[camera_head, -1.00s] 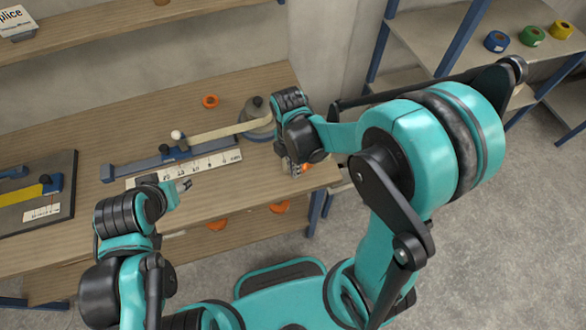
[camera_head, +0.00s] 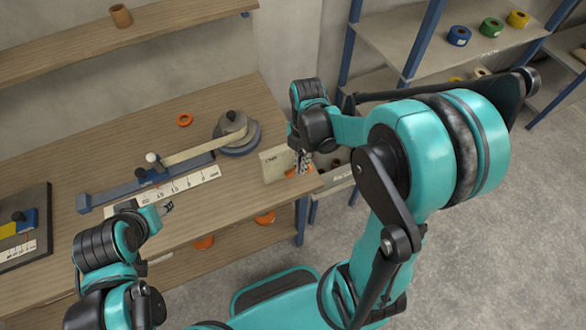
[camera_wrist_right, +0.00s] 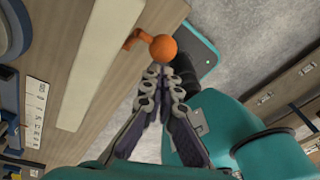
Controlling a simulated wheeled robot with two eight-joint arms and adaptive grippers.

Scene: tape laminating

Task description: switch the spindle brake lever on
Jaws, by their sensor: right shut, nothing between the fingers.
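The spindle brake lever is orange with a round ball knob (camera_wrist_right: 163,48). In the right wrist view its short arm joins the bench edge on the left. In the head view a bit of its orange (camera_head: 290,172) shows beside my right gripper, partly hidden. My right gripper (camera_head: 303,165) is shut and empty at the bench's right end. In the right wrist view its fingertips (camera_wrist_right: 160,72) are close to the knob; I cannot tell whether they touch it. The spindle (camera_head: 232,122) stands on the bench to the left. My left gripper (camera_head: 166,208) is over the bench front; its jaws are too small to read.
A cream plate (camera_head: 277,163) stands by the bench's right end. A blue rail (camera_head: 145,181) and a white ruler (camera_head: 180,190) lie along the bench (camera_head: 110,150). An orange ring (camera_head: 184,120) lies behind. Shelves with coloured rolls (camera_head: 458,36) stand at the back right.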

